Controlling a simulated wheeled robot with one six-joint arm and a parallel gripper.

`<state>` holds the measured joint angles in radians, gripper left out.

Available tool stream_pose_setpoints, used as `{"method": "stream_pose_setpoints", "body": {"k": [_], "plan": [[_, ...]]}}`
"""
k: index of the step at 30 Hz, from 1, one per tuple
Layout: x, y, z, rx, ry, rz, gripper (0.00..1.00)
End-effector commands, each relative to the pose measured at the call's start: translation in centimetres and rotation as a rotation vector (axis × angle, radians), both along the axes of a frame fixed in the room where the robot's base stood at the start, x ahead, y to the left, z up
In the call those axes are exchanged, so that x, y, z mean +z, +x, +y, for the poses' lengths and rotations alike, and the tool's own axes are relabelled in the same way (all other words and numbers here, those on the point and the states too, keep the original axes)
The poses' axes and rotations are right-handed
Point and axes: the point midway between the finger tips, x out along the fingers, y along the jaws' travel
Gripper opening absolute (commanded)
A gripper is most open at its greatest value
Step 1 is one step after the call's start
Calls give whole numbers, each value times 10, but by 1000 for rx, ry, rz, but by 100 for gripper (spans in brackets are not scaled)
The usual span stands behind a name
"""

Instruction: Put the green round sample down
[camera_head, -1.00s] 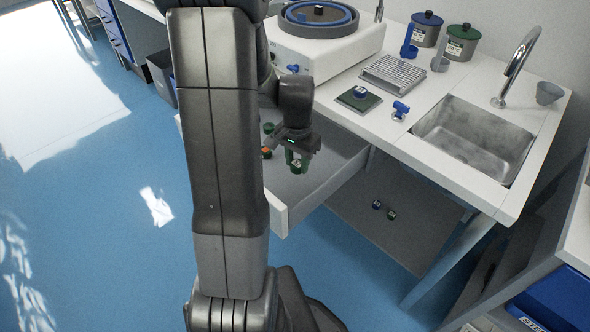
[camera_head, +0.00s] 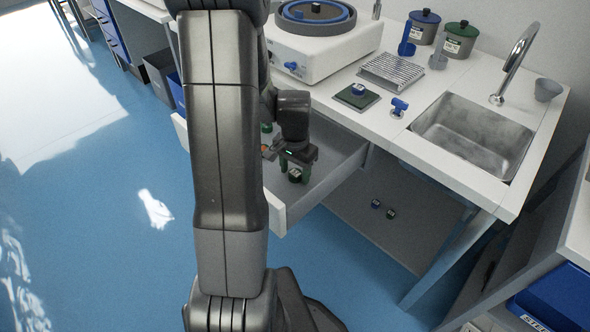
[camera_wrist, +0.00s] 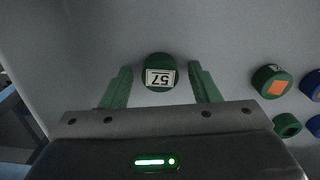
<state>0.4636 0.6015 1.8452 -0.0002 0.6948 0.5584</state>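My gripper (camera_wrist: 160,68) has green fingers that stand apart, one on each side of the sample. A gap shows between the sample and each finger, so the gripper is open around it and not gripping it. In the head view my gripper (camera_head: 298,160) is down inside the drawer, and my arm hides the drawer's left part.
Other samples lie to the right in the wrist view: a green one with an orange face (camera_wrist: 272,82) and a green one (camera_wrist: 287,126). Blue ones are at the edge. The drawer's front wall (camera_head: 277,214) is near. The worktop holds a grinding machine (camera_head: 322,50) and a sink (camera_head: 475,135).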

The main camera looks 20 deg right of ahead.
Motion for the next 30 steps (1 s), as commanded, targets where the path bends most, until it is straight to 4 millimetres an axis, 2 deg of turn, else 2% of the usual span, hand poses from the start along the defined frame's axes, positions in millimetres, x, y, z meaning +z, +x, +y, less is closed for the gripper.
{"method": "stream_pose_setpoints", "body": {"k": [5,8,21,25,30], "plan": [[2,0,0,0,0,0,56],[9,0,0,0,-1,-2,56],[98,1,0,0,-2,-5,56],[115,1,0,0,-2,-3,56],[123,0,0,0,-1,-1,56]]}}
